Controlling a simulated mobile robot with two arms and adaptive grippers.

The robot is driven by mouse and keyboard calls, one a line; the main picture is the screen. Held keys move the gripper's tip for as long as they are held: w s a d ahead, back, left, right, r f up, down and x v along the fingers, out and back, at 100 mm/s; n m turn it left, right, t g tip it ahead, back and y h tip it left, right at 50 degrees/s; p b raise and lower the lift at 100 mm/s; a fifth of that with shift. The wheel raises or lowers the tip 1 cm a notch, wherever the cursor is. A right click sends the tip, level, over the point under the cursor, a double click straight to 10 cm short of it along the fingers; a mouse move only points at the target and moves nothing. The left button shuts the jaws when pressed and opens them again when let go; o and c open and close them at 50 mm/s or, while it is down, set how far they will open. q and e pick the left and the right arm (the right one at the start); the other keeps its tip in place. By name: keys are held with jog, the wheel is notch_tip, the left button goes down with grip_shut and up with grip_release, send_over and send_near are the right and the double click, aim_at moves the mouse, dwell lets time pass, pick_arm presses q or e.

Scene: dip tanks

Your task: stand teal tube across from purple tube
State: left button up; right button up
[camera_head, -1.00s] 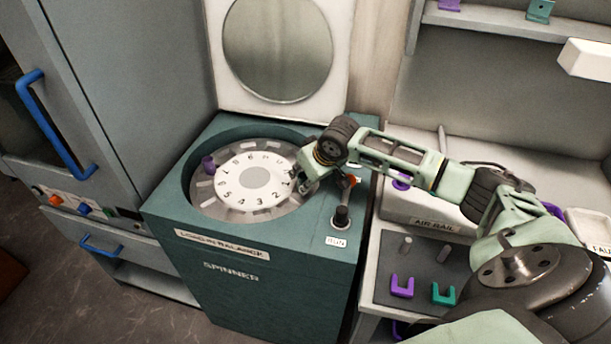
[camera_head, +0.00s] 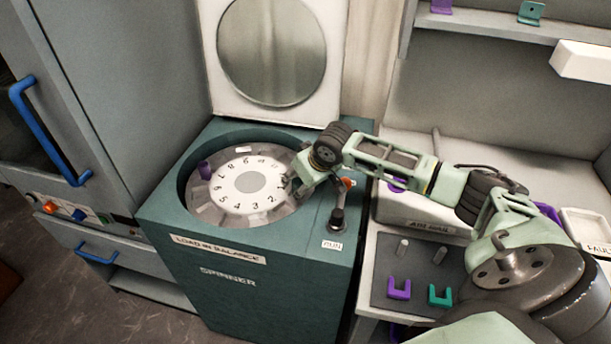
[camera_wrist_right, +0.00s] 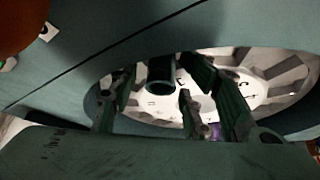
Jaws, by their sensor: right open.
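The purple tube (camera_head: 205,170) stands in a slot at the left side of the spinner's rotor (camera_head: 238,182). A purple bit also shows low in the right wrist view (camera_wrist_right: 215,130). My right gripper (camera_head: 298,188) is over the right side of the rotor, roughly opposite the purple tube. In the right wrist view its fingers (camera_wrist_right: 170,95) are open and apart. The teal tube (camera_wrist_right: 160,76) shows there as a dark round mouth between the fingers, over the rotor. Whether it is fully seated is hidden. The gripper hides it in the head view. My left gripper is out of view.
The spinner (camera_head: 225,262) has its round-windowed lid (camera_head: 275,50) raised. A grey mat at right holds a purple holder (camera_head: 399,289) and a teal holder (camera_head: 439,295). A blue-handled cabinet is at left.

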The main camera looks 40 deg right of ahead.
jog(key=b+v, duration=0.1)
jog(key=v, duration=1.1)
jog(key=shift+r, duration=0.5)
